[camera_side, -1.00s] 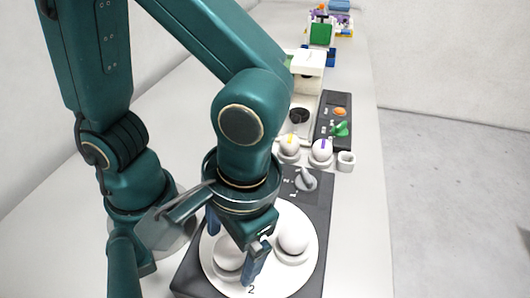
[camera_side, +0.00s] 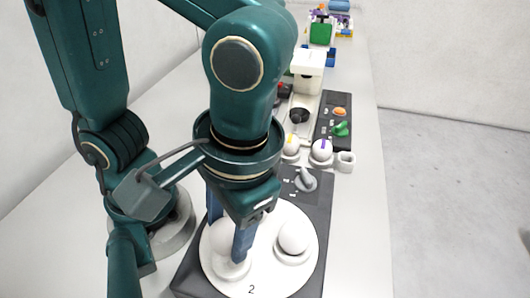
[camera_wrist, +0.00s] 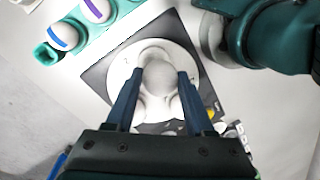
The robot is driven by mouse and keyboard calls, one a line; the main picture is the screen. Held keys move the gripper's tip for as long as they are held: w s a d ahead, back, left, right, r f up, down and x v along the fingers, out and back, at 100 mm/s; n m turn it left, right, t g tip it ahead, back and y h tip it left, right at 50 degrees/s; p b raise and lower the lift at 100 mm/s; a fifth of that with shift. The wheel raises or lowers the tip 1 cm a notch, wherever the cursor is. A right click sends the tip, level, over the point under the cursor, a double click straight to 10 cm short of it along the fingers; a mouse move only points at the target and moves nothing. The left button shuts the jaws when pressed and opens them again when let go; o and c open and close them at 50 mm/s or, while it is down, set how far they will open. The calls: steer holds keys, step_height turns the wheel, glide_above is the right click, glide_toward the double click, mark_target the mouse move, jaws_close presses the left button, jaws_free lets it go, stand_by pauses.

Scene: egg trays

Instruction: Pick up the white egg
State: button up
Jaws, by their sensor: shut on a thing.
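My gripper (camera_side: 228,240) is shut on a white egg (camera_side: 222,234), one finger on each side, pointing down over a round white plate marked 2 (camera_side: 272,279). The held egg sits above its shallow white cup (camera_side: 234,270); the near finger hides part of it. In the wrist view the egg (camera_wrist: 161,84) shows between the two fingers of my gripper (camera_wrist: 160,76). A second white egg (camera_side: 294,236) rests in another cup on the plate, to the right.
The plate is on a dark base (camera_side: 188,280) with a grey knob (camera_side: 305,180). The table's right strip is clear.

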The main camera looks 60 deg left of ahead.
steer(key=w+a+r+m, duration=0.3)
steer(key=w+a+r, duration=0.3)
steer(key=w+a, duration=0.4)
steer(key=w+a+f+m+t, duration=0.1)
steer(key=w+a+f+m, duration=0.3)
steer(key=w+a, duration=0.45)
steer(key=shift+s+a+f+n, duration=0.15)
steer(key=shift+a+f+n, duration=0.3)
steer(key=shift+a+f, duration=0.85)
steer(key=shift+s+a+f+n, duration=0.1)
steer(key=shift+a+f+n, duration=0.4)
steer(key=shift+f, duration=1.45)
steer(key=shift+s+a+f+n, duration=0.15)
steer(key=shift+a+f+n, duration=0.2)
steer(key=shift+a+f, duration=1)
steer(key=shift+d+f, duration=0.3)
steer(key=shift+f, duration=0.55)
